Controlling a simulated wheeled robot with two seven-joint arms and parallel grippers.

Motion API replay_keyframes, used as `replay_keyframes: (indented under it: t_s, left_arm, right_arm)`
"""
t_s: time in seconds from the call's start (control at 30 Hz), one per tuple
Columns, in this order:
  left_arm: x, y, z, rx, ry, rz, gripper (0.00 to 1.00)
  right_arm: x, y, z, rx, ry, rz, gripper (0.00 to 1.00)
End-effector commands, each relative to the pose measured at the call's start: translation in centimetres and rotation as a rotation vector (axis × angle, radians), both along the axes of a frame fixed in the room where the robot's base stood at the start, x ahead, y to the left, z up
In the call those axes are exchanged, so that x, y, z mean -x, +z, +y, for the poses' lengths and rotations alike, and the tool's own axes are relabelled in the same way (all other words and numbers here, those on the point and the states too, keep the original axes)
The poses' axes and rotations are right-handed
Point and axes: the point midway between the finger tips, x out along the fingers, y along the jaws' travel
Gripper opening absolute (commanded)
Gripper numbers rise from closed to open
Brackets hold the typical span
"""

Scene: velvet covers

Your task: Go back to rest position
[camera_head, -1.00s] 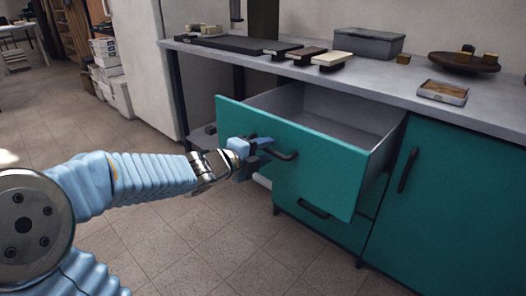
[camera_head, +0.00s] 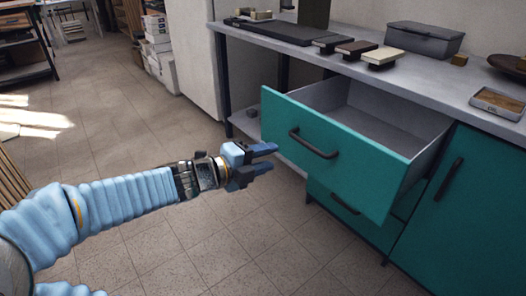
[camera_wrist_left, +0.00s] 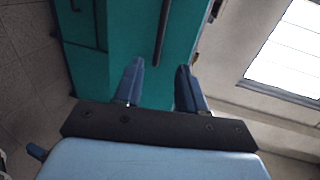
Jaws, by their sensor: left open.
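My left gripper (camera_head: 262,161) is open and empty, in front of and to the left of the teal drawer, apart from its handle. In the left wrist view its two blue fingers (camera_wrist_left: 158,85) are spread with nothing between them. The teal drawer (camera_head: 355,160) is pulled out, and its grey inside (camera_head: 385,125) looks empty. Its dark handle (camera_head: 313,146) is free; a dark handle bar (camera_wrist_left: 162,32) also shows on a teal front in the left wrist view. My right gripper is not in view.
The grey worktop (camera_head: 455,88) carries a grey lidded box (camera_head: 425,38), several small brush-like blocks and a shallow tray (camera_head: 497,103). A teal cupboard door (camera_head: 470,215) stands right of the drawer. The tiled floor (camera_head: 150,240) around my left arm is clear.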

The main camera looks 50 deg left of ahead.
Motion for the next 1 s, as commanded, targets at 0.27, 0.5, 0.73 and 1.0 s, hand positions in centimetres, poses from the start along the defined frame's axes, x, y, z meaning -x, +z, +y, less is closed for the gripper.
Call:
replay_keyframes:
  t_s: [0.27,0.5,0.73,1.0]
  left_arm:
    - [0.5,0.0,0.0,0.001,-0.001,0.000,0.40]
    - [0.4,0.0,0.0,0.000,0.000,0.000,0.40]
    - [-0.6,-0.6,-0.3,0.050,0.001,0.024,0.40]
    - [-9.2,-10.9,-5.4,0.603,0.113,0.330,0.40]
  right_arm:
    - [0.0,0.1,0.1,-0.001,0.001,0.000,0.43]
    - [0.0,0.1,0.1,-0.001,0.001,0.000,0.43]
    - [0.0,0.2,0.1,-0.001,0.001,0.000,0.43]
    - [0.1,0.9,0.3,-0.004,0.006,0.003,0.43]
